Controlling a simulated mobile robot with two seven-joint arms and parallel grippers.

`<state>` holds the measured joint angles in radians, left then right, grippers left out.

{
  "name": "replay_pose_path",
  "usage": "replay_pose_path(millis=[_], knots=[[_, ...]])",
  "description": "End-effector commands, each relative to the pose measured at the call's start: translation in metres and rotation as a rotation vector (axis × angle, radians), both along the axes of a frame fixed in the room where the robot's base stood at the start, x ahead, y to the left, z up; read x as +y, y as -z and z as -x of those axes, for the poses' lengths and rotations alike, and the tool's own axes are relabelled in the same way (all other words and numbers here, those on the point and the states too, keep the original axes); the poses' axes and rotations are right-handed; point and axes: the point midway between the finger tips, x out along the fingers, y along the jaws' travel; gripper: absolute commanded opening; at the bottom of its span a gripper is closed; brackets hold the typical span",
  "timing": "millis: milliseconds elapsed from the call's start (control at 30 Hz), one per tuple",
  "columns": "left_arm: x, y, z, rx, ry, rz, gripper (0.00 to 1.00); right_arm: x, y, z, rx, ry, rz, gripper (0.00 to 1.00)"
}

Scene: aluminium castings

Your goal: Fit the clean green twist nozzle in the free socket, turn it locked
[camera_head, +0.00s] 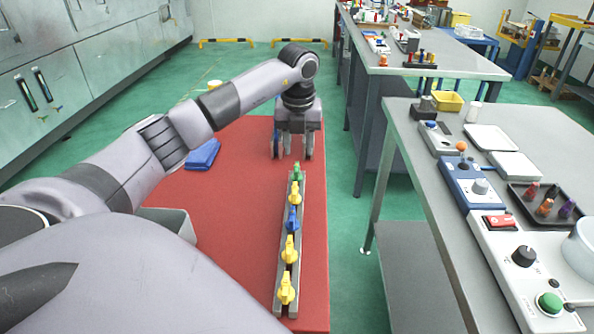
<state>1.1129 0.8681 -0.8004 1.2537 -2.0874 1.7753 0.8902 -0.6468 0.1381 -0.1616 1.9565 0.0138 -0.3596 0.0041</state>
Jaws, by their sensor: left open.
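A small green nozzle (297,171) is at the far end of a long narrow grey rail (279,296) on the red table. I cannot tell whether it sits locked. Toward me along the rail follow a yellow nozzle (294,192), a blue nozzle (292,219) and two more yellow nozzles, one in the middle (290,248) and one at the near end (286,289). No empty socket can be made out clearly. My left gripper (292,156) points down, open, just beyond the green nozzle, with nothing visible between its fingers. My right gripper is not in view.
A blue folded cloth (203,154) lies on the red table (235,270) at the left. A grey bin (172,218) is partly hidden by my left arm. A grey workbench (415,170) with devices and trays stands at the right.

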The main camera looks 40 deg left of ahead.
Motion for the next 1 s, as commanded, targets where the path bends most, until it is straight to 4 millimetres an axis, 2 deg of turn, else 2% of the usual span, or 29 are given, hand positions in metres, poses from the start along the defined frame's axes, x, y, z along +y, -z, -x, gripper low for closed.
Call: replay_pose_path(millis=[300, 400, 667, 800, 1000], knots=[[0.006, 0.044, 0.001, 0.002, 0.000, 0.002, 0.40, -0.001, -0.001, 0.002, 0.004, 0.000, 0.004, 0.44], [0.007, 0.053, 0.000, 0.001, -0.001, 0.001, 0.40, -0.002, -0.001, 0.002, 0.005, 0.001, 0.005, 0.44], [0.007, 0.056, -0.001, -0.001, 0.000, 0.001, 0.40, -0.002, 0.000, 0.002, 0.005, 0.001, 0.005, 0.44], [0.007, 0.056, -0.001, -0.001, 0.000, 0.001, 0.00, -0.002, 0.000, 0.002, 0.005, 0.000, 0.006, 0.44], [0.007, 0.056, -0.001, -0.001, 0.000, 0.002, 0.00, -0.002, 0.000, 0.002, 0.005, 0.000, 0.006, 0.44]])
